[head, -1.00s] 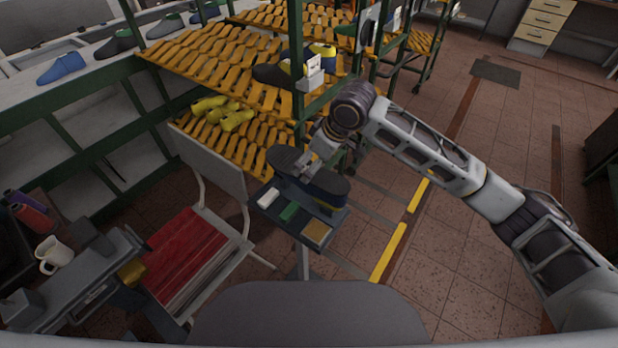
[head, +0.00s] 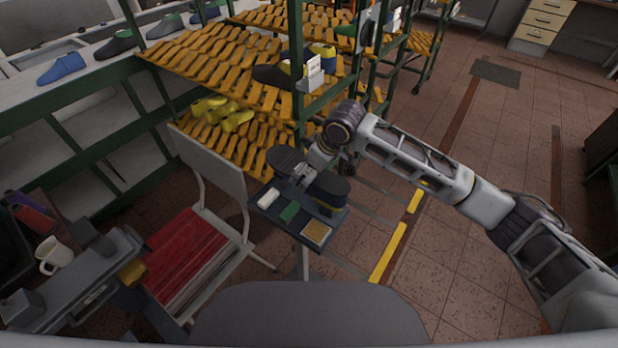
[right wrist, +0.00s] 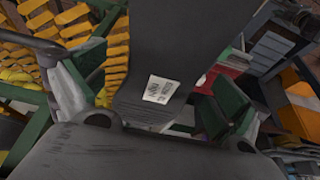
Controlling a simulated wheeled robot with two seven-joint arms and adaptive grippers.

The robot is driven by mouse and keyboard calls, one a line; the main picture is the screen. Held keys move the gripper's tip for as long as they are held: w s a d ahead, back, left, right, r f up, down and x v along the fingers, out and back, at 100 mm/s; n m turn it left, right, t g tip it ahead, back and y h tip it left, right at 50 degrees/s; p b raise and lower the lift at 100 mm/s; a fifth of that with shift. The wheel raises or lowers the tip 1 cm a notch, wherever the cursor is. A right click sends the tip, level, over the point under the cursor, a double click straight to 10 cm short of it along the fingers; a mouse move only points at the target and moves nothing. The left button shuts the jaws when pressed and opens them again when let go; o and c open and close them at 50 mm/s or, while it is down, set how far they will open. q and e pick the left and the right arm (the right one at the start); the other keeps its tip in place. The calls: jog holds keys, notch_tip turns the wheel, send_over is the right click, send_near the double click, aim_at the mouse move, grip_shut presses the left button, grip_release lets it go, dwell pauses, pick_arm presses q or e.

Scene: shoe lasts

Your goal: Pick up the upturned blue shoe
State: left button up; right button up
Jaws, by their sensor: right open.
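My left gripper is out of view.
A white block (head: 268,197), a green block (head: 289,212) and a tan pad (head: 316,233) lie on the table's near side. A slatted rack (head: 215,60) with shoes stands behind. A chair with a red seat (head: 185,250) stands to the left. Floor at right is free.

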jog(key=shift+x, duration=0.85)
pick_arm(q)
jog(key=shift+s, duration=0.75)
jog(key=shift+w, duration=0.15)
